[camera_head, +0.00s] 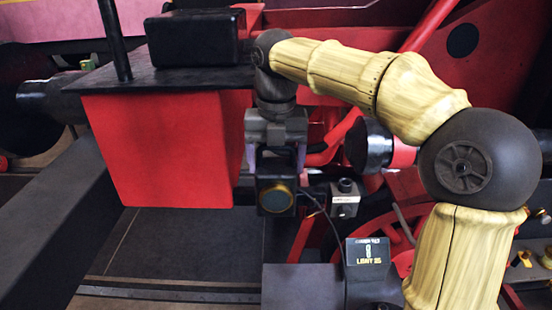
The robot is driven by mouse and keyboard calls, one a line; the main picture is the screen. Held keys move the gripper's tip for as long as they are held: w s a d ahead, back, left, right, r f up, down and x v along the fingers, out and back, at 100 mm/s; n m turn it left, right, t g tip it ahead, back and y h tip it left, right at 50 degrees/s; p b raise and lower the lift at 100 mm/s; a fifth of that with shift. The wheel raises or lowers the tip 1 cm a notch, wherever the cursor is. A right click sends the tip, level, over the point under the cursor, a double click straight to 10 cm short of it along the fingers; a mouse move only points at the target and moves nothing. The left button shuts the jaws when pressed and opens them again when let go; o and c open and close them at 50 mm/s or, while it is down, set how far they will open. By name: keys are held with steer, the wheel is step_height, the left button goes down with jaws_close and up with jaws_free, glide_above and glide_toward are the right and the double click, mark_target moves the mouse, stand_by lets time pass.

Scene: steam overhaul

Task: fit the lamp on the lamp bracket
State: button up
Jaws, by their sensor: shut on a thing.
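My gripper (279,155) points down in the middle of the head view, its two fingers shut on the lamp (276,197). The lamp is a small dark box with a yellowish ring around a dark round lens that faces me. It hangs upright below the fingers, just right of a red box-shaped block (160,150), in front of dark and red machinery. I cannot tell whether it touches anything behind it. I cannot pick out the lamp bracket for sure; the gripper and lamp may hide it.
A dark plate (120,78) with a black post (115,40) tops the red block. A dark beam (50,225) runs along the left. Right of the lamp is a small grey block (345,199) with a thin cable. A dark cylinder (369,148) and red bars lie farther right.

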steer(key=shift+f+b, duration=1.55)
steer(key=shift+f, duration=1)
steer(key=o, duration=1.3)
step_height(320, 180, up, 16)
steer(key=p, duration=0.2)
steer(key=shift+w+r+p, duration=0.1)
steer(key=shift+r+p, duration=0.1)
steer(key=shift+p, duration=0.15)
steer(key=shift+r+p, duration=0.45)
steer(key=shift+r, duration=0.1)
steer(key=shift+f, duration=0.1)
